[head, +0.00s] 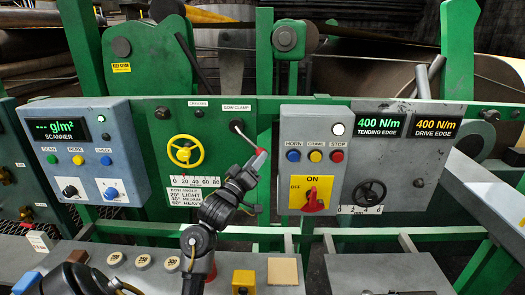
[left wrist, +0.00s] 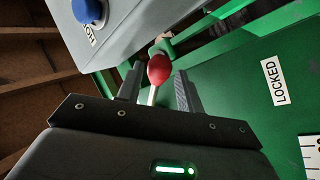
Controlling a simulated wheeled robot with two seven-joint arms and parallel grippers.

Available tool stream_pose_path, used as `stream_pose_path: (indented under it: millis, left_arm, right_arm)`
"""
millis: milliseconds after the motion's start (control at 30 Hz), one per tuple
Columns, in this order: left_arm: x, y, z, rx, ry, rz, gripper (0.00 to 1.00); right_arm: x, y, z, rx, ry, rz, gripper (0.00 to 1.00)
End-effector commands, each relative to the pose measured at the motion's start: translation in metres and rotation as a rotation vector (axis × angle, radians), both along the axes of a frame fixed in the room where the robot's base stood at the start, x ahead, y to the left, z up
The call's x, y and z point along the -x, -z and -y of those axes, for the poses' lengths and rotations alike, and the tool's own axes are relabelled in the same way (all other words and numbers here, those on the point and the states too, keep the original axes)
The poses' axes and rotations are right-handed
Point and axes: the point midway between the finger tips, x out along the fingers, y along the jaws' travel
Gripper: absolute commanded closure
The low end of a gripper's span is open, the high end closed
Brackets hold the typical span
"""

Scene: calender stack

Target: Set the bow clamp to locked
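The bow clamp lever (head: 247,138) is a thin rod with a red knob (head: 260,152). It slants down and right from its dark pivot on the green panel, below the BOW CLAMP label (head: 236,107). My left gripper (head: 252,167) is at the knob, reaching up from below. In the left wrist view the red knob (left wrist: 159,68) shows between the two open fingers, with small gaps beside it. A white LOCKED label (left wrist: 274,82) is on the green panel at the right of that view. My right gripper is not in view.
The grey box with HORN, CRAWL and STOP buttons (head: 315,155) stands close right of the knob. The yellow handwheel (head: 185,151) is to its left. The scanner box (head: 80,125) is farther left.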

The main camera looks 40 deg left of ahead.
Motion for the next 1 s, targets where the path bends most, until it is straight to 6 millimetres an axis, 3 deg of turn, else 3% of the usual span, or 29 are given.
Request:
stream_pose_path:
  millis: [100, 233, 600, 900, 1000]
  left_arm:
    - [-0.017, -0.008, -0.003, 0.002, -0.001, 0.000, 0.63]
    - [-0.029, -0.011, -0.004, 0.001, 0.000, 0.001, 0.63]
    - [-0.034, -0.011, -0.005, 0.000, -0.001, -0.001, 0.63]
    - [-0.034, -0.011, -0.005, -0.001, -0.001, -0.001, 1.00]
    - [-0.034, -0.011, -0.005, -0.001, -0.001, -0.001, 1.00]
  right_arm:
    - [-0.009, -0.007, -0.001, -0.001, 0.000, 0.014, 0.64]
    - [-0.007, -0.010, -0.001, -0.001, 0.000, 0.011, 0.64]
    - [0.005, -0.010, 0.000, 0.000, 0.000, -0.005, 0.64]
    - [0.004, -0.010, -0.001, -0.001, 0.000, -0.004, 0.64]
    - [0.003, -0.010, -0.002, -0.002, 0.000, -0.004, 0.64]
